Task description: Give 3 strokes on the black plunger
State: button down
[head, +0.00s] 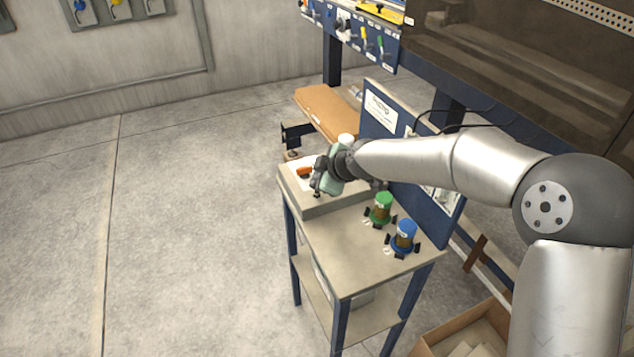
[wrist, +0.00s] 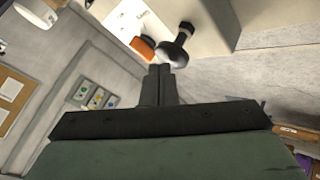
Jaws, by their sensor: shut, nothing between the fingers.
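The black plunger (wrist: 177,46) shows in the wrist view as a dark stem with a round knob, on a pale surface beside an orange part (wrist: 143,47). My gripper (wrist: 160,69) is shut and empty, its two dark fingertips together just short of the plunger's wider end; I cannot tell whether they touch it. In the head view my gripper (head: 318,182) is over the light grey box (head: 335,207) at the back of the bench, near the orange part (head: 304,171). There the plunger is mostly hidden or too small to make out.
A green-topped jar (head: 381,205) and a blue-topped jar (head: 405,235) stand in dark holders on the bench (head: 345,262), to the right of the box. A blue upright panel (head: 380,112) borders the bench behind. The bench's front part is clear.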

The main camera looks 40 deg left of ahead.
jog(key=shift+f+b, duration=1.2)
dwell(0.9)
jog(key=shift+r, duration=0.1)
jog(key=shift+r+p, duration=0.45)
jog(key=shift+r, duration=1.2)
jog(key=shift+r+p, duration=1.15)
jog(key=shift+r, duration=1.4)
